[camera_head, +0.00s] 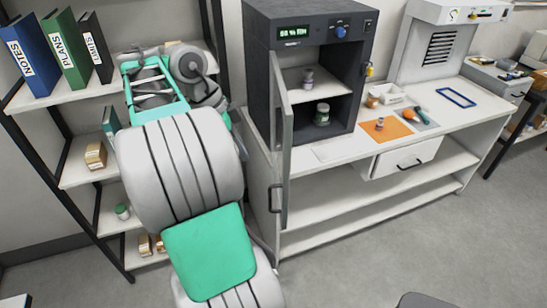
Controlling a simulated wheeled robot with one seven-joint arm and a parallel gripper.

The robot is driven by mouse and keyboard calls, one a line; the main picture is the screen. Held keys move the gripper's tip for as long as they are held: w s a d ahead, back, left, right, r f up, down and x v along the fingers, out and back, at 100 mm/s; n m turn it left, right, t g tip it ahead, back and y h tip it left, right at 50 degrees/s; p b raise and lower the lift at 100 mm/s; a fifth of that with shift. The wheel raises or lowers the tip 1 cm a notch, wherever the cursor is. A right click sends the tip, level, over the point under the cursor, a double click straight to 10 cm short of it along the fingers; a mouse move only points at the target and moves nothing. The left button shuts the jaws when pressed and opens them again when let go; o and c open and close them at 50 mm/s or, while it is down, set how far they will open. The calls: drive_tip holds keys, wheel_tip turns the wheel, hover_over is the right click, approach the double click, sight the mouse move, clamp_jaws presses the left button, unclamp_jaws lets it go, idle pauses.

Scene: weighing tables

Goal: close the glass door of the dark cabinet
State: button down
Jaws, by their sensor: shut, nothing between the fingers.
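The dark cabinet (258,75) stands on the left end of the white bench, its front uncovered. Its glass door (285,130) stands open at the left front edge, swung out toward me and seen nearly edge-on. The door's handle (276,199) is low in the picture, in front of the bench. Inside the cabinet are a small jar (308,78) on the shelf and a green-labelled jar (322,115) below. My gripper (150,68) is shut and empty, left of the cabinet and apart from the door. My arm partly hides its fingers.
A shelf rack with binders (62,50) and small boxes (96,155) is at the left, behind my arm. Keys (369,69) hang at the cabinet's right side. The bench (335,150) also holds an orange mat (387,130) and a blue frame (455,97).

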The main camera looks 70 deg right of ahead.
drive_tip(key=b, duration=0.6)
hover_over(283, 187)
drive_tip(key=w+a, duration=0.1)
drive_tip(key=w, duration=0.1)
wheel_tip(283, 187, down, 9)
drive_tip(key=shift+m, duration=0.4)
